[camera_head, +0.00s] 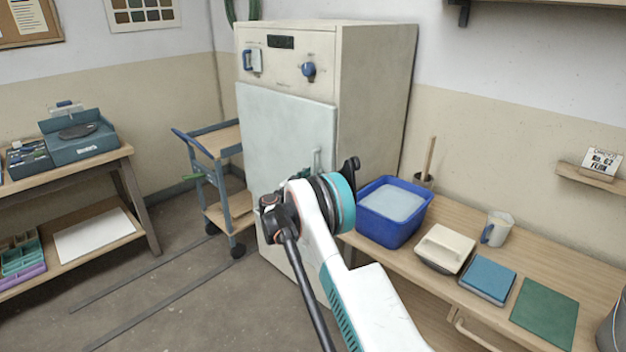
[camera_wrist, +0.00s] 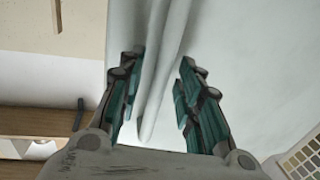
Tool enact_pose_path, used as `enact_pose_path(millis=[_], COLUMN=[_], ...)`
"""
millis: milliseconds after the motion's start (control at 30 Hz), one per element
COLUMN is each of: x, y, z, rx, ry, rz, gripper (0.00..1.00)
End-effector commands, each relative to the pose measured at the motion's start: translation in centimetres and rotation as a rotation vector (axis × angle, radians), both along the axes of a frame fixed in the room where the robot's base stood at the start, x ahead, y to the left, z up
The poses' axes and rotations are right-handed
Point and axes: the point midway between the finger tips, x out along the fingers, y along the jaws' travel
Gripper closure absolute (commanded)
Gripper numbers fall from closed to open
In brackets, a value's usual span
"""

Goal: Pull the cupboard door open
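The tall cream cupboard (camera_head: 375,95) stands against the back wall. Its pale blue-grey door (camera_head: 280,125) looks shut, with an upright handle (camera_head: 317,160) near the right edge. My arm covers the lower right of the door and most of my gripper in the head view. In the wrist view, my gripper (camera_wrist: 161,62) is open, its dark green-padded fingers on either side of the pale handle bar (camera_wrist: 165,75). Gaps show between the bar and both fingers. The door face (camera_wrist: 245,55) fills the right of that view.
A wooden bench (camera_head: 470,285) on the right holds a blue tub (camera_head: 393,210), a cream lidded box (camera_head: 445,248) and a mug (camera_head: 497,228). A blue trolley (camera_head: 222,190) stands left of the cupboard. Open floor (camera_head: 180,290) lies in front and left.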

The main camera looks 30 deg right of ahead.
Motion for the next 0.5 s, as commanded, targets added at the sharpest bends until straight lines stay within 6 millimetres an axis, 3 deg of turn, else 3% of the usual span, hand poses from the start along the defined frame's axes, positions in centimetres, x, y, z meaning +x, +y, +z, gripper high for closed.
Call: enact_pose_path(millis=[367,400,500], x=[0.4,0.39,0.38], y=[-0.58,-0.58,-0.57], z=[0.07,0.06,0.06], rx=[0.0,0.0,0.0], ry=[0.0,0.0,0.0], rz=[0.001,0.001,0.001], gripper=[0.68,0.7,0.92])
